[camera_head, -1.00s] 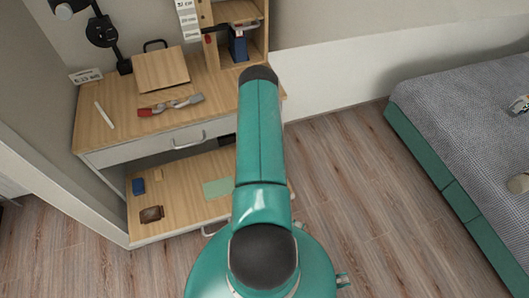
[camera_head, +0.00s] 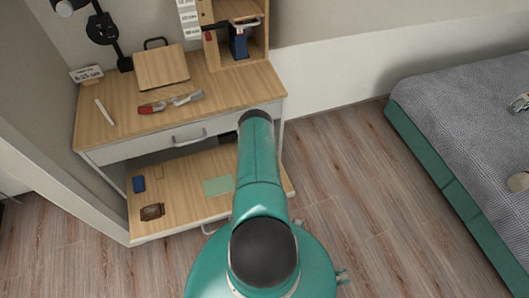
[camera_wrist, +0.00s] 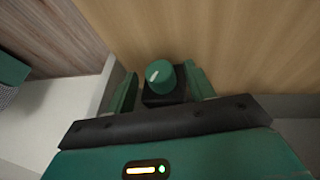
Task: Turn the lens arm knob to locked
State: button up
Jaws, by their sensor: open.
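A round green knob (camera_wrist: 162,76) with a white mark on the left of its face shows in the wrist view. It sits on a small black block (camera_wrist: 165,98) against a wooden surface. My gripper (camera_wrist: 160,72) is open, with one green finger on each side of the knob. Gaps show beside the knob, and I cannot tell whether either finger touches it. No locked or unlocked label is legible there. In the head view my gripper and this knob cannot be made out. A black jointed arm with a disc (camera_head: 101,29) stands at the desk's back left.
The wooden desk (camera_head: 225,95) holds a tilted board (camera_head: 161,67), a white stick (camera_head: 105,112) and a red-and-grey tool (camera_head: 170,102). A wooden shelf unit (camera_head: 255,48) stands at its back right. The bed (camera_head: 455,110) is at right, with clear floor between.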

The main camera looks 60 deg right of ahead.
jog(key=shift+f, duration=0.1)
jog(key=c, duration=1)
jog(key=shift+o, duration=0.2)
jog(key=shift+d, duration=0.1)
jog(key=shift+s+d+m+t+y, duration=0.15)
jog(key=shift+s+m+t+y, duration=0.15)
jog(key=shift+t+y, duration=0.55)
jog(key=shift+d+m+t+y, duration=0.2)
jog(key=shift+m+t+y, duration=0.2)
jog(key=shift+t+y, duration=1.05)
jog(key=shift+t, duration=0.3)
jog(key=o, duration=1)
jog(key=shift+c, duration=0.2)
